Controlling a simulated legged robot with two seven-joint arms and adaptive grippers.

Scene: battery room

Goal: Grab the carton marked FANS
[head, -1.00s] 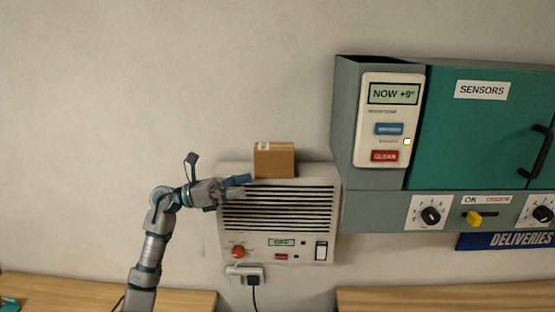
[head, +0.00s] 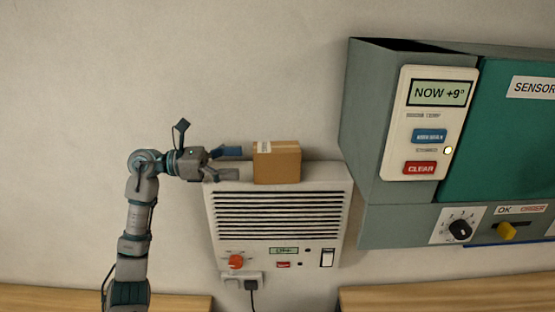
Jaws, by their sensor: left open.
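A small brown carton (head: 277,163) with a pale label strip stands on top of the white vented wall unit (head: 280,215). No FANS marking can be read on it from here. My left gripper (head: 236,163) comes in from the left, just beside the carton's left side. Its blue-tipped fingers are apart and point right toward the carton. Nothing is held between them. I cannot tell whether the fingertips touch the carton. My right gripper is not in view.
A grey-green cabinet (head: 374,150) with a SENSORS door and a control panel (head: 430,123) juts out to the right. Wooden surfaces (head: 420,298) run along the bottom. A plug and cable (head: 251,287) hang under the wall unit. The wall above the carton is bare.

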